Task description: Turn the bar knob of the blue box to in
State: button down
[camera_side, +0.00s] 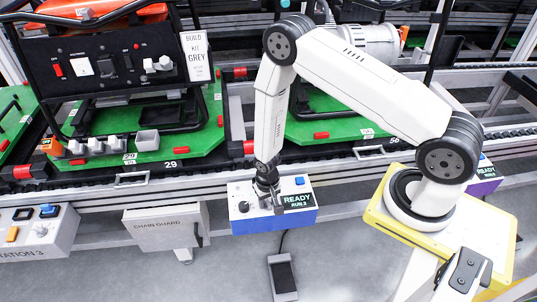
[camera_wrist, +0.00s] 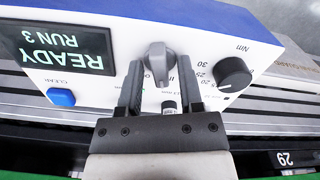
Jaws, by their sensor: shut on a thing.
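The blue box (camera_side: 262,226) has a white top and blue sides. It stands below my gripper in the side view, and its top (camera_wrist: 108,22) fills much of the wrist view. The grey bar knob (camera_wrist: 159,60) rises from the top between the dark display (camera_wrist: 62,48) and a round black knob (camera_wrist: 233,73). My gripper (camera_wrist: 160,68) is shut on the bar knob, one finger on each side. In the side view my gripper (camera_side: 268,197) hides the bar knob. The small marks around the bar knob are partly covered, so its setting cannot be read.
A blue CLEAR button (camera_wrist: 61,97) sits beside the display. The round black knob (camera_side: 243,206) is close to my gripper. A grey chain guard box (camera_side: 165,228) stands to the left. The conveyor with green pallets (camera_side: 180,145) runs behind.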

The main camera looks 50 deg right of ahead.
aim_at(267, 202)
jog(key=shift+w+n, duration=0.1)
jog(key=shift+n, duration=1.2)
jog(key=c, duration=0.6)
grip_release()
jog(key=shift+r, duration=0.15)
jog(key=shift+r, duration=3.75)
